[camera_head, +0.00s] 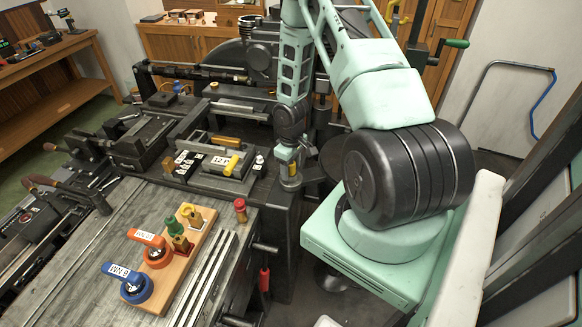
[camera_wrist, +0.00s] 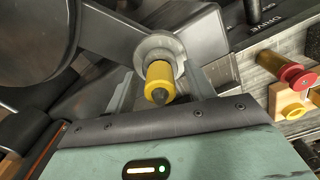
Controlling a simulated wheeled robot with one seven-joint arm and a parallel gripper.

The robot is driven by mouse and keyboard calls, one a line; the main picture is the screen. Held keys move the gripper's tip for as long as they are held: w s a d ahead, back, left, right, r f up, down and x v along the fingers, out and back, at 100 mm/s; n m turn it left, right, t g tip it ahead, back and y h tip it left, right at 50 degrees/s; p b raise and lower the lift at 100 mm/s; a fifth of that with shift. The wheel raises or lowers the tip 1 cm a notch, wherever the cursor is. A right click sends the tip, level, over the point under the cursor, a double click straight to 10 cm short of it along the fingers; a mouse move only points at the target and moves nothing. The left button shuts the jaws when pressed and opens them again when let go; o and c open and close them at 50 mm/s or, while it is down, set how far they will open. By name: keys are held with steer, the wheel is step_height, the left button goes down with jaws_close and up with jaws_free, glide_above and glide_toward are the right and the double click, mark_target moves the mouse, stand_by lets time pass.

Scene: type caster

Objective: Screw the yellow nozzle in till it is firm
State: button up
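The yellow nozzle (camera_wrist: 160,82) has a dark tip and sits in a round grey metal socket (camera_wrist: 158,46) in the wrist view. My gripper (camera_wrist: 161,90) has one finger on each side of the nozzle, with a visible gap on both sides, so it looks open around it. In the head view my gripper (camera_head: 289,158) points down at the machine's right end, beside a dark post. A small bit of yellow (camera_head: 293,169) shows there, mostly hidden by the gripper. How deep the nozzle's thread sits in the socket cannot be seen.
A wooden rack (camera_head: 188,262) with blue and orange tagged rings and green and yellow fittings lies on the bench at lower left. A red knob (camera_head: 240,206) stands beside it.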

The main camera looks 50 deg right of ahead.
steer(key=shift+w+r, duration=0.1)
steer(key=shift+r, duration=0.5)
step_height(320, 180, up, 16)
steer(key=b, duration=0.3)
steer(key=shift+a+r, duration=0.1)
steer(key=shift+a, duration=0.05)
steer(key=a+n+b, duration=0.3)
steer(key=a+b, duration=0.3)
steer(key=a, duration=1.7)
steer(key=s+a+f+n+b, duration=0.1)
steer(key=s+a+n+b, duration=0.3)
steer(key=s+a, duration=1.3)
steer(key=shift+s+a+f+y+b, duration=0.2)
steer(key=shift+f+y+b, duration=0.1)
steer(key=shift+b, duration=0.5)
